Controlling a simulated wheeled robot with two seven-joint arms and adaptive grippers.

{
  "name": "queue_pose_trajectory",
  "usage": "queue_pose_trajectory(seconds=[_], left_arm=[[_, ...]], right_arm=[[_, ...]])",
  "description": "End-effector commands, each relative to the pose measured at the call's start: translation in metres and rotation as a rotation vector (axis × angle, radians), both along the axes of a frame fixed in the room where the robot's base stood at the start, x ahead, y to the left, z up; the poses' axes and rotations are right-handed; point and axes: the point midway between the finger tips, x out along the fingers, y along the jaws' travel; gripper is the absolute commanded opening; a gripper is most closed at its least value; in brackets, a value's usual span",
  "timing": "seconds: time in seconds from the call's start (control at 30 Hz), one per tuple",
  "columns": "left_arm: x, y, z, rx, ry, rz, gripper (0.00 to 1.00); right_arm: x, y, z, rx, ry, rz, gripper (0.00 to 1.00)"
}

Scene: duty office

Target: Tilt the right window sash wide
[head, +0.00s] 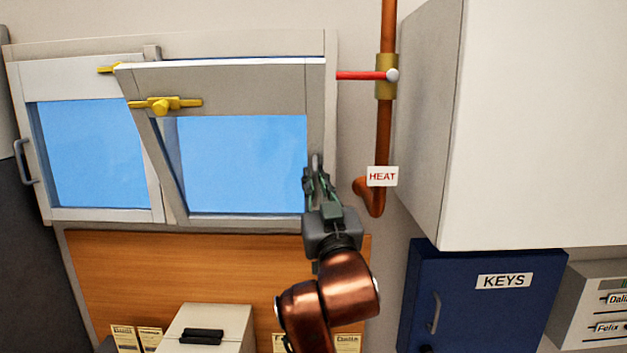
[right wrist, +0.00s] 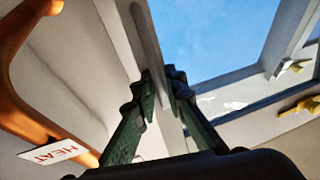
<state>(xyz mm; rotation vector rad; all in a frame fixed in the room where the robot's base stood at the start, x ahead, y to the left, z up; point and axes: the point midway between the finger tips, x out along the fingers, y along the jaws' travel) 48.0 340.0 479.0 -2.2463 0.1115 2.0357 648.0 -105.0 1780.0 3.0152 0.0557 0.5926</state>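The right window sash (head: 230,90) has a pale grey frame and a blue pane. It is tilted, its top edge standing out into the room from the window frame (head: 331,120). A yellow latch (head: 165,104) sits on its top rail, turned sideways. A slim grey handle (head: 316,160) is on its right side; it also shows in the right wrist view (right wrist: 147,40). My right gripper (head: 315,175) is at this handle, with its green fingers (right wrist: 160,78) closed on either side of it. The fingers partly hide the handle's lower end. My left gripper is not in view.
The left sash (head: 90,68) looks shut. A copper pipe (head: 385,130) with a red lever (head: 360,75) and a HEAT tag (head: 382,176) runs close right of my gripper. A white cabinet (head: 530,120) and a blue KEYS box (head: 480,300) stand farther right. A beige box (head: 215,325) is below.

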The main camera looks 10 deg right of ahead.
Motion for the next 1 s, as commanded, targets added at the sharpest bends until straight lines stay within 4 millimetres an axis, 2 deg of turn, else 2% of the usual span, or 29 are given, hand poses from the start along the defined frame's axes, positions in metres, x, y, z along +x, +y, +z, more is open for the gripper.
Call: queue_pose_trajectory(seconds=[0.17, 0.43, 0.57, 1.0], left_arm=[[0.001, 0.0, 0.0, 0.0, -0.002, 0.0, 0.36], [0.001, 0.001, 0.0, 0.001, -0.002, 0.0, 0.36], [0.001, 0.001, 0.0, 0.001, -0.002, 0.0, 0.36], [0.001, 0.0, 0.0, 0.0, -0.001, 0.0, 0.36]], right_arm=[[0.0, 0.0, 0.0, 0.0, -0.001, 0.0, 0.24], [-0.001, 0.0, 0.0, 0.0, -0.002, 0.0, 0.24], [-0.008, 0.0, -0.003, 0.001, -0.001, 0.0, 0.24], [-0.086, -0.004, -0.034, 0.002, -0.003, 0.003, 0.24]])
